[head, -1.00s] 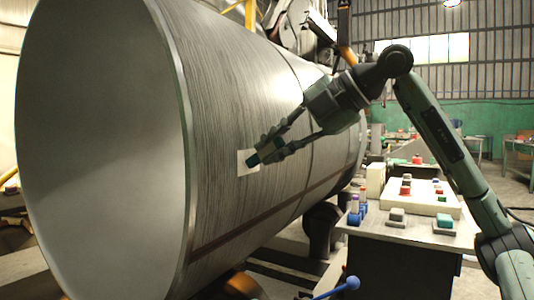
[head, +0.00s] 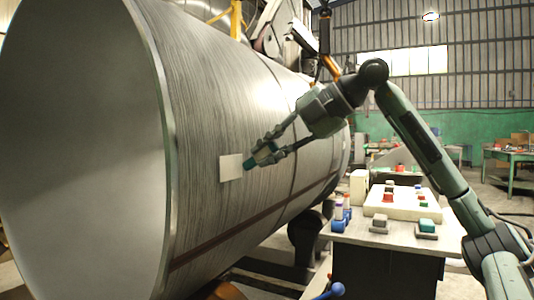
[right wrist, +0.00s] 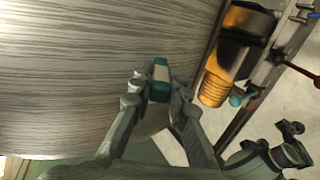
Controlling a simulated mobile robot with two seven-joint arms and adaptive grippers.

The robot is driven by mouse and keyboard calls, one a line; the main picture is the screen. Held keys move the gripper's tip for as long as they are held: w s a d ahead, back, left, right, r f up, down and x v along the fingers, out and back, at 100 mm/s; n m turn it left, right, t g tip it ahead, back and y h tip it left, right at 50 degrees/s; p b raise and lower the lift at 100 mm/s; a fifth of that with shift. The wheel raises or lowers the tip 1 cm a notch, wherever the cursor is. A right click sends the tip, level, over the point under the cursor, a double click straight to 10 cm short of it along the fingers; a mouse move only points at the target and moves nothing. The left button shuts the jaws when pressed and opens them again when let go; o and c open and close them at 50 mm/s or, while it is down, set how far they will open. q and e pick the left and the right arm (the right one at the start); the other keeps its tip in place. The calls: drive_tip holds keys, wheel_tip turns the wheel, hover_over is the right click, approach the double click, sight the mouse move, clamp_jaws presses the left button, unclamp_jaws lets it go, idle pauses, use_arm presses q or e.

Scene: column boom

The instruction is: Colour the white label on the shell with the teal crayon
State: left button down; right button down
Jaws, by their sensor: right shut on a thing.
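The shell (head: 220,110) is a large grey metal cylinder lying on its side, filling the left of the head view. The label (head: 231,167) is a plain white square on its curved side; I see no teal on it. My right gripper (head: 265,157) is shut on the teal crayon (right wrist: 160,80), which has a pale band round its middle. The crayon's teal end (head: 249,163) is just right of the label in the head view; I cannot tell whether it touches the shell. The label does not show in the right wrist view. My left gripper is not in view.
A table (head: 400,238) at the right carries a button panel (head: 405,204), small coloured blocks and upright sticks (head: 342,212). A blue knob (head: 336,289) shows at the bottom. An orange and black part (right wrist: 230,60) lies beside the shell in the wrist view.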

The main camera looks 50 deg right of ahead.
drive_tip(key=shift+s+a+r, duration=0.6)
drive_tip(key=shift+s+a, duration=0.65)
drive_tip(key=shift+a, duration=2.9)
drive_tip(key=shift+w+d+b, duration=0.1)
drive_tip(key=shift+w+d, duration=0.3)
drive_tip(key=shift+d, duration=0.95)
drive_tip(key=shift+w+d+b, duration=0.15)
drive_tip(key=shift+w+d, duration=0.3)
drive_tip(key=shift+d, duration=0.95)
drive_tip(key=shift+w+d+b, duration=0.1)
drive_tip(key=shift+w+d, duration=0.3)
drive_tip(key=shift+d, duration=0.95)
drive_tip(key=shift+d+f, duration=0.1)
drive_tip(key=shift+f, duration=0.05)
drive_tip(key=s+a, duration=0.2)
drive_tip(key=a, duration=0.6)
drive_tip(key=shift+s+a, duration=0.2)
drive_tip(key=shift+s, duration=0.1)
